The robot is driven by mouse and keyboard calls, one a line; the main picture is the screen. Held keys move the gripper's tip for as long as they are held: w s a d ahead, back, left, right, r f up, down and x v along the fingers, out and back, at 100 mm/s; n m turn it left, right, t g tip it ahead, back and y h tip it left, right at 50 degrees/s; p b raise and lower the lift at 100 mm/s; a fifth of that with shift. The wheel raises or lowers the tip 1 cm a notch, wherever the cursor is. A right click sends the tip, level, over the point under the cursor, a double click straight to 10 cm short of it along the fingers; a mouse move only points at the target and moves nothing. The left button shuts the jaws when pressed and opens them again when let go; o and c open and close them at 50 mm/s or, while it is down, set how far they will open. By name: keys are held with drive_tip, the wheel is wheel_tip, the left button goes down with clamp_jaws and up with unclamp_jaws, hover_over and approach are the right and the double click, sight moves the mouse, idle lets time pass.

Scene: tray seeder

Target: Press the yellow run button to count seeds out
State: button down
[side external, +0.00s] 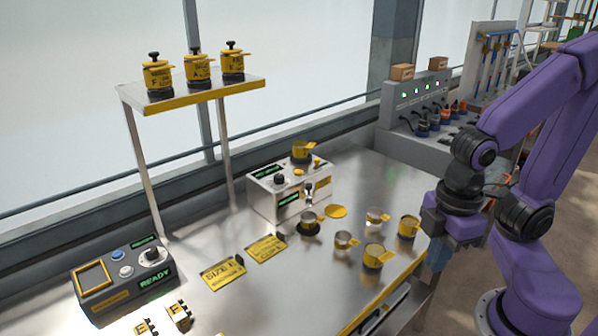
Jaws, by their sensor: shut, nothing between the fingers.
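A white seeder box (280,204) stands on the steel table, with green displays, a dark knob and a yellow-topped hopper (301,152) on it. A small yellow round spot (299,172) on its top looks like a button; I cannot read a run label. A dark cup (309,226) stands in front of its spout. My gripper (437,262) is shut and empty, pointing down near the table's right edge, well to the right of the box and apart from it.
Several small cups, including a yellow one (374,256), stand between my gripper and the box. A yellow disc (336,211) and yellow label plates (222,273) lie on the table. A grey console (122,282) reads READY. A raised shelf (190,94) holds canisters.

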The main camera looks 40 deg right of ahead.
drive_tip(key=w+a+r+m+t+y, duration=0.1)
drive_tip(key=w+a+m, duration=0.15)
drive_tip(key=w, duration=0.65)
drive_tip(key=w+a+r+m+t+y, duration=0.15)
drive_tip(key=w+m, duration=0.25)
drive_tip(key=w, duration=0.5)
drive_tip(key=w+a+m+t+y, duration=0.15)
drive_tip(key=w+m, duration=0.25)
drive_tip(key=w, duration=0.4)
drive_tip(key=w+d+m+t+h, duration=0.1)
drive_tip(key=w+d+m, duration=0.4)
drive_tip(key=w+d, duration=0.5)
drive_tip(key=w+d+f+m+t+h, duration=0.1)
drive_tip(key=w+d+m+t, duration=0.3)
drive_tip(key=w+d, duration=0.7)
drive_tip(key=w+m+h, duration=0.1)
drive_tip(key=w, duration=0.3)
drive_tip(key=shift+d, duration=0.3)
drive_tip(key=shift+s+f, duration=0.1)
